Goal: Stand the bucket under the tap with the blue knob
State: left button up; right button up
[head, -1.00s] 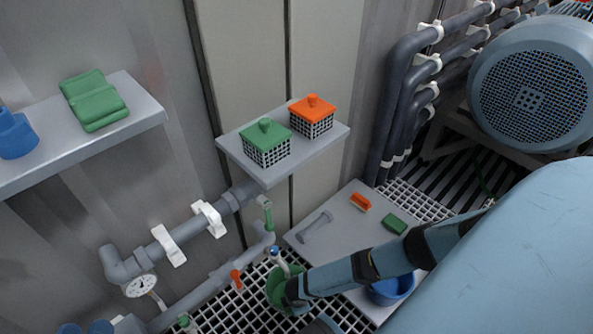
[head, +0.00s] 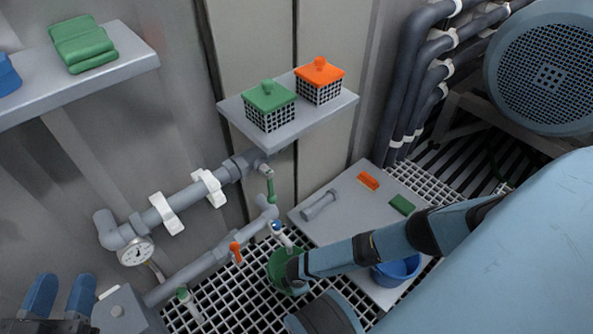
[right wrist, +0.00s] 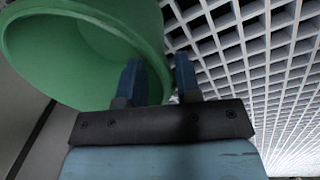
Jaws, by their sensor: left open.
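The green bucket (head: 279,262) is at the grating, just below the tap with the blue knob (head: 277,226). The tap's pale spout points down toward it. My right arm reaches in from the right, and its gripper is at the bucket's right side, mostly hidden in the head view. In the right wrist view the bucket (right wrist: 110,30) shows its open mouth at left. My right gripper (right wrist: 159,75) has one finger overlapping the bucket and the other just beside it; its grip is unclear. My left gripper (head: 62,294) is open and empty at lower left.
Taps with an orange knob (head: 235,249) and a green knob (head: 182,294) stand along the same pipe (head: 205,265). A shelf with two lidded baskets (head: 285,130) is above.

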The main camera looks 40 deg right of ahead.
jog(key=shift+r, duration=0.1)
jog(key=shift+r+p, duration=0.25)
jog(key=shift+p, duration=0.05)
pick_arm(q)
jog(key=shift+s+d+r+n+y+p, duration=0.2)
jog(key=shift+s+r+n+p, duration=0.3)
jog(key=shift+p, duration=0.7)
jog(key=shift+s+d+r+n+y+p, duration=0.1)
jog(key=shift+s+d+r+n+p, duration=0.2)
jog(key=shift+r+n+p, duration=0.65)
jog(key=shift+s+d+r+n+y+p, duration=0.15)
jog(key=shift+s+r+n+p, duration=0.25)
jog(key=shift+p, duration=1)
pick_arm(e)
notch_tip(320, 180, up, 12)
jog(key=s, duration=0.1)
jog(key=shift+a+f, duration=0.2)
jog(key=shift+r, duration=0.1)
